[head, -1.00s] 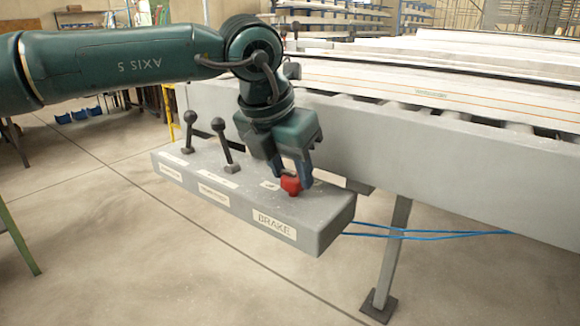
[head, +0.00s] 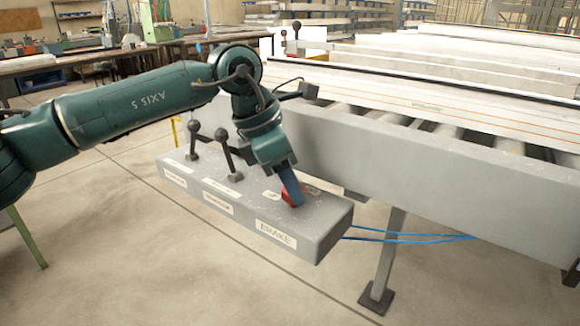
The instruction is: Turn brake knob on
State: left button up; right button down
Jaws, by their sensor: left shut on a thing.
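The red brake knob (head: 291,198) stands on top of the grey control box (head: 322,222), above the white label reading BRAKE (head: 275,234). My left gripper (head: 293,194) comes down from above and is shut on the knob. The near finger covers much of the knob, and the other finger is mostly hidden behind it. My right gripper does not show.
Two black ball-topped levers (head: 224,148) stand on the box left of the knob. A grey roller conveyor beam (head: 420,170) runs close behind the box, carrying long pale profiles (head: 430,88). Blue cables (head: 400,238) leave the box's right end. The floor in front is clear.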

pick_arm(q)
jog(key=m+g+p, duration=0.1)
jog(key=m, duration=0.1)
jog(key=m+p, duration=0.2)
jog(key=shift+w+r+m+g, duration=0.2)
jog(key=shift+m+g, duration=0.1)
jog(key=shift+g, duration=0.1)
jog(key=shift+d+m+g+p, duration=0.1)
jog(key=shift+m+g+p, duration=0.2)
jog(key=shift+m+p, duration=0.45)
jog(key=shift+m, duration=0.45)
jog(key=shift+f+m+g+p, duration=0.1)
jog(key=shift+m+g+p, duration=0.3)
jog(key=shift+m, duration=0.9)
jog(key=shift+y, duration=0.3)
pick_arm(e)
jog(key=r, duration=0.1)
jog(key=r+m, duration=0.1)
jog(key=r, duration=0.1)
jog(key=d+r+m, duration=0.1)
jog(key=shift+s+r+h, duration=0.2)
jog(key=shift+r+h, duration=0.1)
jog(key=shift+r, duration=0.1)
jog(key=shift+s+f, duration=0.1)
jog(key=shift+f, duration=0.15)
